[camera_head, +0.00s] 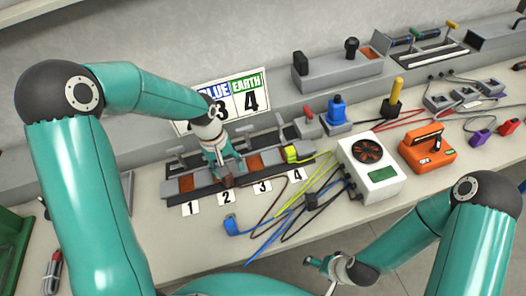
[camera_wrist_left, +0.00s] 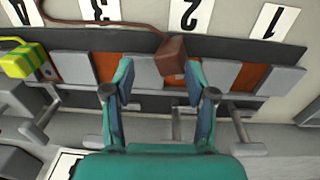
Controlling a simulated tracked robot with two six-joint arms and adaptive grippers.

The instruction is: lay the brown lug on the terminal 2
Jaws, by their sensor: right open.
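The brown lug (camera_head: 228,181) is at terminal 2, just behind the number 2 card (camera_head: 227,196). In the left wrist view the brown lug (camera_wrist_left: 172,55) overlaps the front of terminal 2's orange pad (camera_wrist_left: 175,82), and its brown cable runs off to the left. I cannot tell whether it rests flat. My left gripper (camera_head: 224,172) is over terminal 2. In its wrist view the fingers (camera_wrist_left: 160,68) are apart, with the lug near the right fingertip and no grip visible. My right gripper (camera_head: 322,271) is open and empty, low in the head view, away from the terminals.
A yellow-green lug (camera_head: 291,154) sits at terminal 4. A blue lug (camera_head: 232,227) lies on the table in front. A white meter (camera_head: 368,168) and an orange device (camera_head: 428,147) stand to the right. Lever clamps line the terminal block (camera_head: 208,191). Loose cables cross the table.

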